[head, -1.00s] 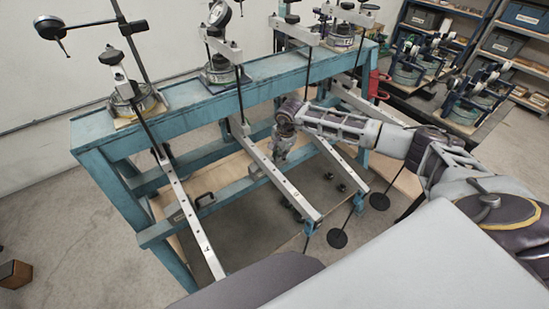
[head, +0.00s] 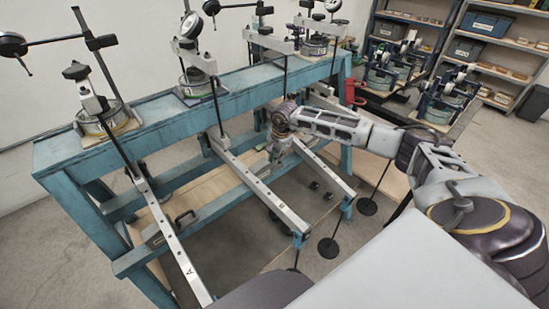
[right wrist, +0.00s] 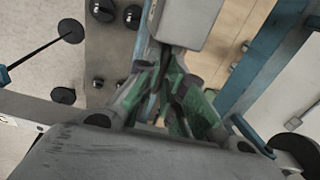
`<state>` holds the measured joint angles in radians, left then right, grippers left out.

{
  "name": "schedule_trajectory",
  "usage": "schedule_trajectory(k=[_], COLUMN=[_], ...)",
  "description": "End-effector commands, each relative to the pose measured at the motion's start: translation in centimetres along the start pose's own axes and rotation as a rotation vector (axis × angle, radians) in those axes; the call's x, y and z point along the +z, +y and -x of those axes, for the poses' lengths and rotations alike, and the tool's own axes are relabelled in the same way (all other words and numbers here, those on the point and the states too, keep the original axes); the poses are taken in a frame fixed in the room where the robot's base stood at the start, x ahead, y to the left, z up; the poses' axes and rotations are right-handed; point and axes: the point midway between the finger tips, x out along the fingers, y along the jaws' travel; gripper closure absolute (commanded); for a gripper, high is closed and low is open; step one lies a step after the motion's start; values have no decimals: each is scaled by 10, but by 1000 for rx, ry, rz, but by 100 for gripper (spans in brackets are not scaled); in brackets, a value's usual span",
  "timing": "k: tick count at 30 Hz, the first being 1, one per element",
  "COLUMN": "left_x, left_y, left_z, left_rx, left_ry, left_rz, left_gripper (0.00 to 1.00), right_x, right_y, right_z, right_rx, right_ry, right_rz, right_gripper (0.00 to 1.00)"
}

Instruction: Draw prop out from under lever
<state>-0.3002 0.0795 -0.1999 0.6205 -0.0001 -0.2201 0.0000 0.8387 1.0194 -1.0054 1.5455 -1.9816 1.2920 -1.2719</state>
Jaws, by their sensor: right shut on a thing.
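Long grey levers run forward from the teal frame (head: 160,108). My right gripper (head: 273,153) is close to the right side of the lever marked B (head: 262,193), partway along it. In the right wrist view my gripper's green-padded fingers (right wrist: 165,78) are drawn together on the prop, which is mostly hidden between them. A thick grey bar (right wrist: 187,18) stands just beyond the fingertips. I cannot tell whether the prop touches a lever. My left gripper is out of view.
Lever A (head: 175,240) lies to the left and another lever (head: 328,175) to the right. Hanging rods end in black discs (head: 328,247). Dial gauges (head: 192,25) stand on the beam. Shelves (head: 480,45) are at the back right.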

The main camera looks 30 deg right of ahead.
Motion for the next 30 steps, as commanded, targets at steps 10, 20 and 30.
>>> schedule_trajectory(k=[10, 20, 30], left_x=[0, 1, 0], left_y=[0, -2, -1], left_z=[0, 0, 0], left_rx=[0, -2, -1], left_ry=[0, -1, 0], left_rz=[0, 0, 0], left_gripper=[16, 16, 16], right_x=[-4, -3, -3], right_y=[-1, -1, -1], right_z=[1, 4, 37], right_rx=[-2, -2, -5], right_ry=[7, 5, 5], right_rz=[-2, -2, -2], right_gripper=[68, 68, 68])
